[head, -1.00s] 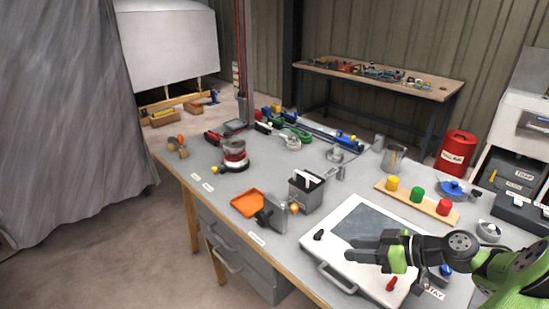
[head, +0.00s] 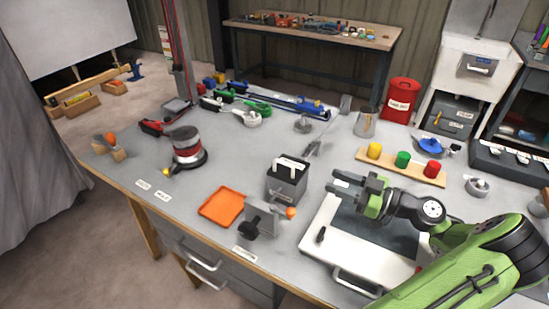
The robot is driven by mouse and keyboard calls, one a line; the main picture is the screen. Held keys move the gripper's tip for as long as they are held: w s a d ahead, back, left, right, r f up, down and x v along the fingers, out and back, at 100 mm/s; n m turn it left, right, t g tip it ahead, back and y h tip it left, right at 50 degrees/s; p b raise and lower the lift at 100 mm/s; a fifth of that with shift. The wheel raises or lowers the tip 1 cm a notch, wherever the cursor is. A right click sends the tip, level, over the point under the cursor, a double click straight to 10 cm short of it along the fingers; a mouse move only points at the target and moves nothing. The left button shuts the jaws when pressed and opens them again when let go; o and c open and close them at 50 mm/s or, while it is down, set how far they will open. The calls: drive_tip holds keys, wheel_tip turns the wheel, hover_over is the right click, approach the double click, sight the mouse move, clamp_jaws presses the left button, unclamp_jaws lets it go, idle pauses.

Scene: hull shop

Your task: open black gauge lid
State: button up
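A dark grey-black box (head: 287,184) with pale bar-like pieces on its top stands upright near the middle of the bench. It may be the black gauge case; no label on it can be read, and I cannot tell whether its top is a shut lid. My gripper (head: 342,183) is to the right of this box, above the bench near the far left corner of a white-framed panel. Its fingers point left towards the box, look apart and hold nothing. A gap shows between the fingertips and the box.
A grey block with an orange knob (head: 262,219) and an orange tray (head: 221,206) stand left and in front of the box. A white-framed panel (head: 358,262) lies under my arm. A wooden strip with coloured knobs (head: 400,167) is behind. Bare bench (head: 238,165) lies left of the box.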

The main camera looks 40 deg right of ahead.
sight(285, 163)
drive_tip(key=b+x, duration=0.2)
drive_tip(key=x, duration=1.3)
drive_tip(key=shift+w+a, duration=0.1)
drive_tip(key=shift+a, duration=0.05)
clamp_jaws()
